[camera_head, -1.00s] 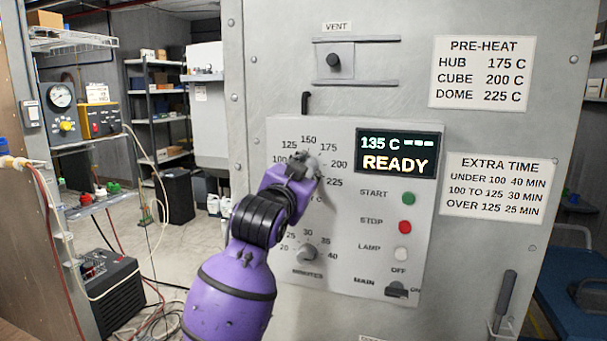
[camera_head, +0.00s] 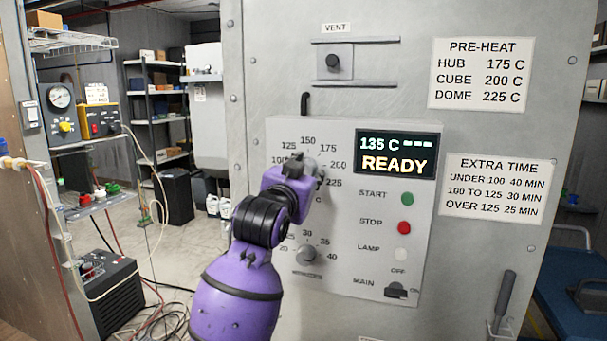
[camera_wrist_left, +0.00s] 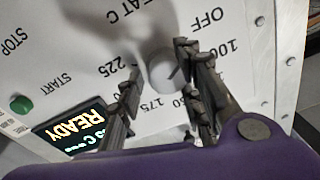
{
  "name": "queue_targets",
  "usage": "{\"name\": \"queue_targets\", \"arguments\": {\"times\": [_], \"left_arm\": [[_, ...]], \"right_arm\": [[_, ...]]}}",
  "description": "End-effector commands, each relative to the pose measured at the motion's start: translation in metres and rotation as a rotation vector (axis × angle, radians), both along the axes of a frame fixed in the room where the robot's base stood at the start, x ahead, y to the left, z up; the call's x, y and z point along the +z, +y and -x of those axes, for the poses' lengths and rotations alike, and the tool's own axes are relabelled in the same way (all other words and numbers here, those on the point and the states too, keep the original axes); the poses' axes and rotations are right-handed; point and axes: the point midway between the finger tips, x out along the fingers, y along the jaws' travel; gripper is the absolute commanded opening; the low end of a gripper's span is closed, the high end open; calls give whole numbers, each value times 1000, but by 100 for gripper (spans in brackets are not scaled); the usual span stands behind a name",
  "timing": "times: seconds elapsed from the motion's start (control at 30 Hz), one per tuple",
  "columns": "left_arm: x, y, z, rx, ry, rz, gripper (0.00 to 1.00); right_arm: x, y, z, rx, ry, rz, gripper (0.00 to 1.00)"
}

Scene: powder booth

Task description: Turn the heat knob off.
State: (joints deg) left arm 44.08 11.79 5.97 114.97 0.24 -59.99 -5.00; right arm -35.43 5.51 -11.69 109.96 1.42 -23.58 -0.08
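The heat knob (camera_wrist_left: 162,72) is a round grey knob on the oven's control panel. It shows in the left wrist view, ringed by marks such as OFF, 100, 175 and 225. My left gripper (camera_head: 305,165) is at the heat dial, and its fingers hide most of the knob in the head view. In the left wrist view my left gripper (camera_wrist_left: 158,88) is open, with a finger on each side of the knob. The right-hand finger is close against it; a gap shows at the left-hand finger. The knob's pointer is not clear. My right gripper is out of view.
The display (camera_head: 396,154) reads 135 C and READY. Below are the minutes knob (camera_head: 307,255) and main switch (camera_head: 396,290). A vent slider (camera_head: 333,62) is above.

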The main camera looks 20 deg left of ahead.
Motion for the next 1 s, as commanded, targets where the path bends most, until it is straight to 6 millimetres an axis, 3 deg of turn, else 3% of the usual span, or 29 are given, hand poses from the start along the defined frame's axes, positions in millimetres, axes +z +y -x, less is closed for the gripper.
{"name": "queue_targets", "arguments": {"times": [0.03, 0.63, 0.77, 1.0], "left_arm": [[-12, -2, -2, -4, 23, 2, 40], [-6, 2, 2, 4, 12, -1, 40], [-6, 2, 18, 4, 10, -1, 40], [-5, 3, 71, 2, 6, -1, 40]], "right_arm": [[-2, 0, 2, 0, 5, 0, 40], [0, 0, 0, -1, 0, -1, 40], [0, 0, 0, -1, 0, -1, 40], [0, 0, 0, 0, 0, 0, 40]]}}
